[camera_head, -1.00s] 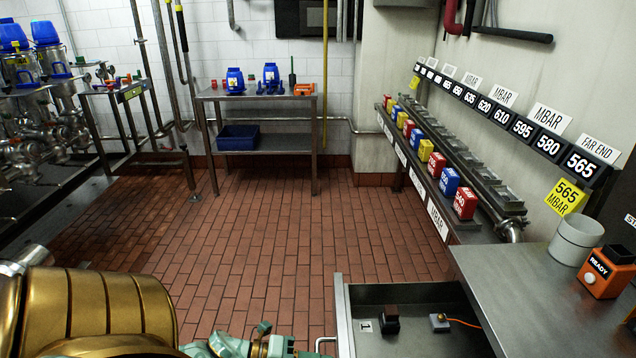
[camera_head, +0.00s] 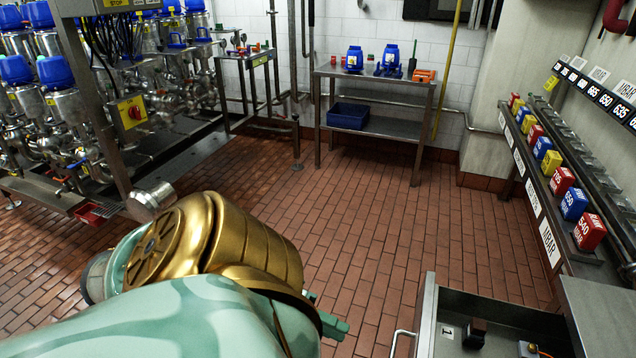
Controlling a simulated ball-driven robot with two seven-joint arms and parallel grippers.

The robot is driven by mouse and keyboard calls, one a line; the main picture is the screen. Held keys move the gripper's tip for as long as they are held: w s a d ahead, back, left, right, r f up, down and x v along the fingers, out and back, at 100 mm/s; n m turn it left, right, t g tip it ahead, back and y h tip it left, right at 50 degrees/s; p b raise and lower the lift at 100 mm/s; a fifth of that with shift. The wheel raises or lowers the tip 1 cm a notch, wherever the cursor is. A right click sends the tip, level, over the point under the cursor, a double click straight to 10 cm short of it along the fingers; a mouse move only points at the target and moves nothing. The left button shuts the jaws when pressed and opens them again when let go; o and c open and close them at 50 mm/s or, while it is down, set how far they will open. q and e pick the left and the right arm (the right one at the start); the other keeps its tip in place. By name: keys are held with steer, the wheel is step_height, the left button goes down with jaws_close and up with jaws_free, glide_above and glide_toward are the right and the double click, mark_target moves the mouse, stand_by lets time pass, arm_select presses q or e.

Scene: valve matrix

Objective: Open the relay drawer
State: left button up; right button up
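The relay drawer (camera_head: 428,318) is at the bottom right and stands pulled out, its inside showing. Its front has a pale bar handle (camera_head: 398,343). Inside are a label marked 1, a dark block (camera_head: 475,333) and part of a small pale piece (camera_head: 527,350). My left gripper (camera_head: 334,326) shows only as a bit of teal behind my gold and mint arm. It is to the left of the handle, with a gap between them in the picture. Its fingers are mostly hidden. My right gripper is out of view.
A steel counter (camera_head: 598,308) adjoins the drawer at right. Above it, a shelf (camera_head: 545,200) carries red, blue and yellow blocks. A steel table (camera_head: 385,80) stands at the back, and valve piping (camera_head: 75,110) at left. The brick floor (camera_head: 350,220) between is clear.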

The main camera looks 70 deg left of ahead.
arm_select(q)
steer(key=shift+v, duration=1.7)
